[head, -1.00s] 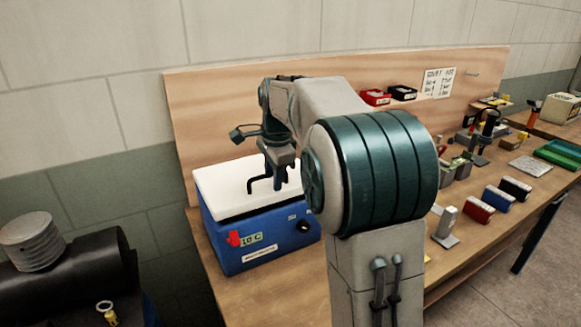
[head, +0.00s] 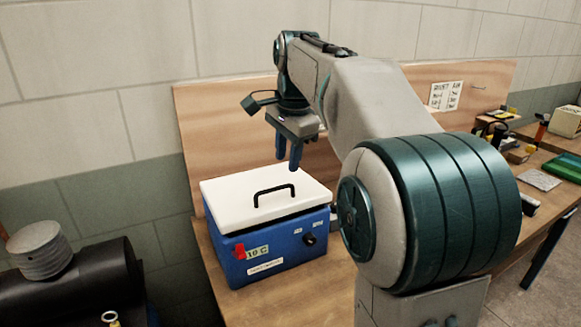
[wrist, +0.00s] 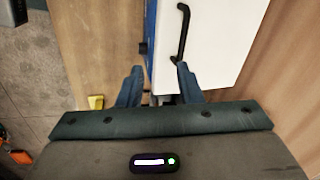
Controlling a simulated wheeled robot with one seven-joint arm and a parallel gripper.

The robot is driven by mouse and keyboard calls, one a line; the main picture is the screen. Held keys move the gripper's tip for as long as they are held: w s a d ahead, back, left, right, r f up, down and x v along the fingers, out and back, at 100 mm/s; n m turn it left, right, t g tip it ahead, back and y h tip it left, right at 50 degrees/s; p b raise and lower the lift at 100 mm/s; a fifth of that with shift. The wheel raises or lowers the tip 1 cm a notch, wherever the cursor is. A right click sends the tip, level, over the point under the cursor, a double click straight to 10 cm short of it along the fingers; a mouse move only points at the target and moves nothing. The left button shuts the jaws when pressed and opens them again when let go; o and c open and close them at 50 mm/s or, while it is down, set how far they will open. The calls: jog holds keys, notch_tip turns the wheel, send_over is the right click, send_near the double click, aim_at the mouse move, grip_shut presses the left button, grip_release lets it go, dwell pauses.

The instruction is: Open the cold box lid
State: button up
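The cold box (head: 275,257) is blue, with a dial and a "10 C" label on its front. It stands on the bench's left end. Its white lid (head: 228,194) lies flat and shut on top. A black bar handle (head: 274,190) stands up from the lid. My gripper (head: 288,163) points down above the lid's back right part, apart from the handle. The lid (wrist: 222,45) and handle (wrist: 183,35) show beyond the right finger.
A wooden backboard (head: 225,140) rises behind the box. A black cylinder (head: 75,282) with a grey ribbed can (head: 38,248) stands left of the bench. My arm covers much of the bench (head: 345,262) to the right.

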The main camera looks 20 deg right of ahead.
jog(key=shift+s+a+f+n, duration=0.1)
jog(key=shift+s+f+n, duration=0.85)
jog(key=shift+s, duration=0.25)
jog(key=shift+c, duration=0.2)
